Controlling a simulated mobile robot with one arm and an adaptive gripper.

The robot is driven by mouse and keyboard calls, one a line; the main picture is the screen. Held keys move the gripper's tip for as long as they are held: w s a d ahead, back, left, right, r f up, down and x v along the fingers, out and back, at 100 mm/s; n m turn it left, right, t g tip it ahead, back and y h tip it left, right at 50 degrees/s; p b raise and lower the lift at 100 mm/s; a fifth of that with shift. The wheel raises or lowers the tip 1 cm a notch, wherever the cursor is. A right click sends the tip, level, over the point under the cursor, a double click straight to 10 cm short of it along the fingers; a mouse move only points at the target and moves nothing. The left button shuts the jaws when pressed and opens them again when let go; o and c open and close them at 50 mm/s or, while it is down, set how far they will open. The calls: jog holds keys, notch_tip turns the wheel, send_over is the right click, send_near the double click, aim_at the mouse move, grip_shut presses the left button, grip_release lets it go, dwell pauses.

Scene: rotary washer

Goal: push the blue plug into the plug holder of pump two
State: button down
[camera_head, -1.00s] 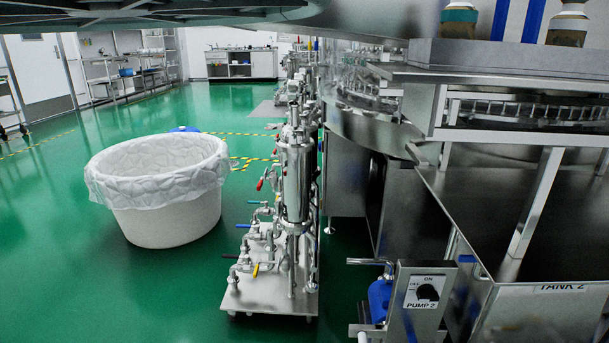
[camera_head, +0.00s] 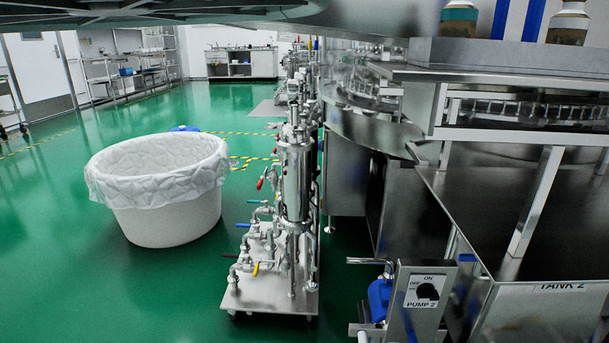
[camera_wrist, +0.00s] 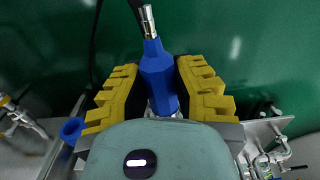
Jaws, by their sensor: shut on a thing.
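The blue plug (camera_wrist: 158,75) shows in the wrist view, with a metal tip and a dark cable at its upper end. My gripper (camera_wrist: 155,90) is shut on it, with a yellow ridged finger on each side; the plug's lower end is partly hidden behind my gripper body. A blue ring-shaped opening (camera_wrist: 72,129) lies left of my gripper, apart from the plug; I cannot tell whether it is the plug holder. In the head view, pump two's control box (camera_head: 421,302), marked PUMP 2, stands beside a blue pump body (camera_head: 380,298). My gripper and the plug are not visible there.
A metal pipe skid (camera_head: 270,290) stands left of the pump. A white lined tub (camera_head: 165,215) stands on the green floor further left. The steel tank (camera_head: 545,290), marked TANK 2, is close on the right. Open floor lies between the tub and the skid.

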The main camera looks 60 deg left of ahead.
jog(key=shift+w+a+b, duration=0.35)
jog(key=shift+a+b, duration=0.15)
jog(key=c, duration=0.8)
grip_release()
jog(key=shift+r, duration=0.1)
